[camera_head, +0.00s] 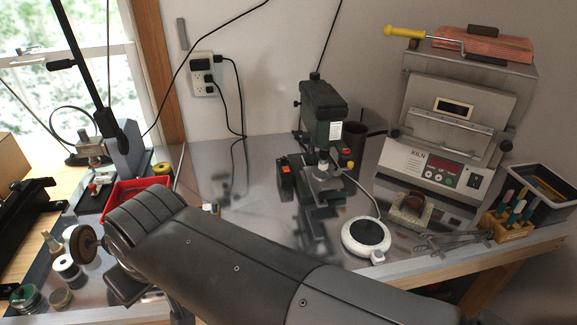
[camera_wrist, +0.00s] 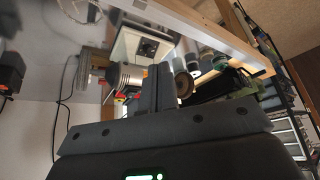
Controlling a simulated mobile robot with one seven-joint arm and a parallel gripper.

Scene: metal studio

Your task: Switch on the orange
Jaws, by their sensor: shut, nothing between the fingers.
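A small orange-red switch (camera_head: 285,170) sits on the black box at the left foot of the dark green drill press (camera_head: 321,113) in the head view. It is small, and I cannot tell its position. My gripper (camera_wrist: 162,85) shows in the wrist view with its two fingers together and nothing between them. In the head view my arm crosses the foreground and the fingers cannot be made out. A brown round wheel (camera_wrist: 183,84) shows just right of the fingers in the wrist view; the distance between them is unclear. The wheel (camera_head: 86,244) also shows at the head view's left.
A kiln (camera_head: 444,165) stands at the right, with a white round plate (camera_head: 366,236) in front. A red tray (camera_head: 130,192) and several small jars lie left. Metal bench (camera_head: 250,195) around the drill press is mostly clear. A wall outlet (camera_head: 201,75) has cables.

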